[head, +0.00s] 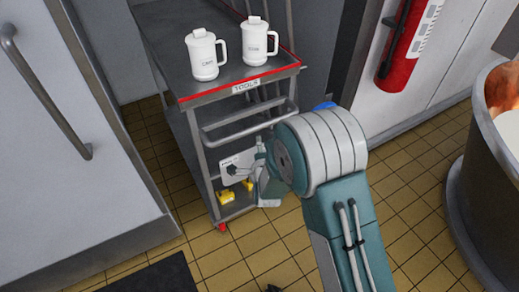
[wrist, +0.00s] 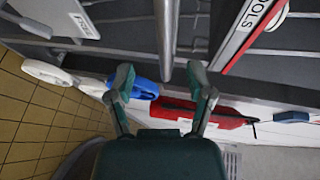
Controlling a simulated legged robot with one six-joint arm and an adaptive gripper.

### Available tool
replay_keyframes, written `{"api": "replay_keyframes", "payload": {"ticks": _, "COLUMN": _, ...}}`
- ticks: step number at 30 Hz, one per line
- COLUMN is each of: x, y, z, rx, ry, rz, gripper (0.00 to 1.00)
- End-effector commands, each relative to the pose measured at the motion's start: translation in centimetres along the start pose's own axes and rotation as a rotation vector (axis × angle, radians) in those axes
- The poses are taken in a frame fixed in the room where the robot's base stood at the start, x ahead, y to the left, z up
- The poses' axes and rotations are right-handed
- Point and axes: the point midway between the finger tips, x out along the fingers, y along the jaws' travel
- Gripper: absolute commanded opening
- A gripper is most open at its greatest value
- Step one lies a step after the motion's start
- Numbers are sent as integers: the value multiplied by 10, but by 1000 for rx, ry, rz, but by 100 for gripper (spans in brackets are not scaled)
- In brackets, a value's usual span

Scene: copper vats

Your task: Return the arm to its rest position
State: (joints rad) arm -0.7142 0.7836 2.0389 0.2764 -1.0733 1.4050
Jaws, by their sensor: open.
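My arm (head: 345,215) reaches from the bottom of the head view toward the tool cart, with its thick grey and teal joint in front of the cart's right side. In the wrist view my gripper (wrist: 161,78) is open, its two teal fingers spread apart with nothing held between them. A metal bar (wrist: 167,35) of the cart shows beyond the gap between the fingers; I cannot tell whether it touches them. In the head view the fingers cannot be made out clearly near the joint and the cart.
The cart (head: 222,92) carries two white lidded mugs (head: 204,57) (head: 257,43) on its red-edged top. A fire extinguisher (head: 405,50) hangs behind at right. A vat (head: 480,190) stands at the right edge, a handled door (head: 65,150) at left. Tiled floor is open around my arm.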

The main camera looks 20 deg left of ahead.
Motion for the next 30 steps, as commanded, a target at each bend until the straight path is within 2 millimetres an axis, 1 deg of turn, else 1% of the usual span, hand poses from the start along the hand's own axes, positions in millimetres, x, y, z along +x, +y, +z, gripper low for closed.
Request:
{"api": "replay_keyframes", "payload": {"ticks": 2, "x": -7, "y": 0, "z": 0, "rx": 0, "ry": -1, "rz": 1, "gripper": 68}}
{"api": "replay_keyframes", "payload": {"ticks": 5, "x": -11, "y": 0, "z": 0, "rx": 0, "ry": 0, "rz": 1, "gripper": 68}}
{"api": "replay_keyframes", "payload": {"ticks": 20, "x": -11, "y": -1, "z": -1, "rx": -2, "ry": 1, "rz": 2, "gripper": 68}}
{"api": "replay_keyframes", "payload": {"ticks": 23, "x": -13, "y": -12, "z": -11, "rx": -25, "ry": 7, "rz": 19, "gripper": 68}}
{"api": "replay_keyframes", "payload": {"ticks": 26, "x": -18, "y": -35, "z": -33, "rx": -85, "ry": 15, "rz": 64, "gripper": 68}}
{"api": "replay_keyframes", "payload": {"ticks": 30, "x": -35, "y": -68, "z": -71, "rx": -200, "ry": 15, "rz": 153, "gripper": 68}}
